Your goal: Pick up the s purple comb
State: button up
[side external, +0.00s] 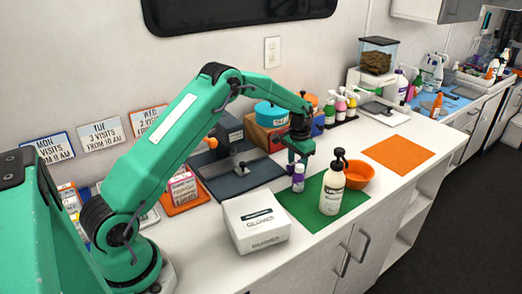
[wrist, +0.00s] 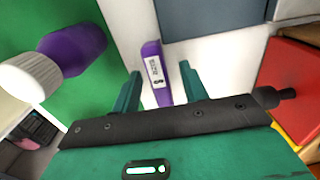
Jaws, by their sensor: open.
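The purple comb (wrist: 155,68) lies on the white counter in the wrist view, a narrow purple piece with a white printed label. My gripper (wrist: 160,72) is open, with one green finger on each side of the comb in this view. I cannot tell how far above it the fingertips are. The comb's near end runs down toward the dark edge of my gripper. In the side view my gripper (side external: 298,157) points down by the green mat's left edge, and I cannot make out the comb there.
A purple bottle with a white cap (wrist: 72,50) stands close left of my gripper, on the green mat (wrist: 110,15). In the side view, a white pump bottle (side external: 330,190), an orange bowl (side external: 359,175) and a white glove box (side external: 256,220) stand nearby.

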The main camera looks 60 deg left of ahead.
aim_at(297, 161)
jog(key=shift+c, duration=0.4)
grip_shut()
jog(key=shift+r, duration=0.15)
jog(key=shift+r, duration=4.9)
